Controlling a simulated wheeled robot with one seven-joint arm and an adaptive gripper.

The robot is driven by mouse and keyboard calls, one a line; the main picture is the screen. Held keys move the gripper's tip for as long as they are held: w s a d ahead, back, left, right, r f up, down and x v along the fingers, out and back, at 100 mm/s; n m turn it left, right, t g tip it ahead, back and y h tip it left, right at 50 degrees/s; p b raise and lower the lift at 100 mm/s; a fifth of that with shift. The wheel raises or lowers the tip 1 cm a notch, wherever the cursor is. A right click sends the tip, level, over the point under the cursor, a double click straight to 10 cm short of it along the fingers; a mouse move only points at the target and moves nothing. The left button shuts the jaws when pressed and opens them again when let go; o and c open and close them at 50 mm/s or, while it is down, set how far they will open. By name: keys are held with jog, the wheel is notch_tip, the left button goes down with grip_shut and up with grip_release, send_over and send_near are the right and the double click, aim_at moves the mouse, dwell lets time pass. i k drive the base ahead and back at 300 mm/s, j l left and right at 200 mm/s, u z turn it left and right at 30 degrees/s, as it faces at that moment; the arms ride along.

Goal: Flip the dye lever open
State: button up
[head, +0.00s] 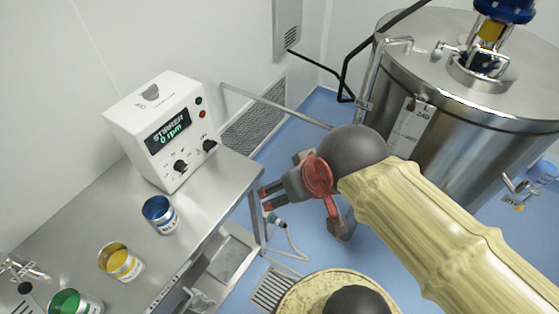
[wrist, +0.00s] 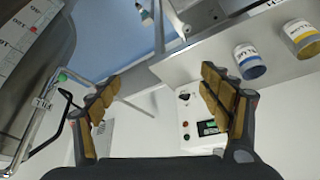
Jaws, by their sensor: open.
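A small metal fitting with a dark knob (head: 24,288) is at the lower left edge of the head view, by the dye cans. My gripper (head: 265,197) is open and empty, in the air just right of the steel table's edge and well apart from that fitting. The wrist view shows its two padded fingers spread wide (wrist: 160,82) with nothing between them. The blue can (head: 160,214), yellow can (head: 120,262) and green can (head: 75,303) stand on the table.
A white stirrer box (head: 164,130) reading 0 rpm stands at the back of the steel table (head: 208,205). A large steel tank (head: 455,125) stands at the right, with a pipe and hose beside it. Blue floor (head: 300,130) lies between.

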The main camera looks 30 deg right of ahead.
aim_at(536, 192)
jog(key=z, duration=0.45)
jog(key=k+l+z, duration=0.15)
jog(key=l+z, duration=0.15)
jog(key=k+l+z, duration=0.15)
jog(key=l+z, duration=0.15)
jog(key=k+l+z, duration=0.1)
jog(key=l+z, duration=0.2)
jog(key=l, duration=0.2)
jog(key=k+l, duration=0.1)
jog(key=l, duration=0.55)
jog(key=k+l+z, duration=0.1)
jog(key=l, duration=0.55)
jog(key=i+l+u, duration=0.1)
jog(key=u, duration=0.2)
jog(key=i+l+u, duration=0.1)
jog(key=u, duration=0.25)
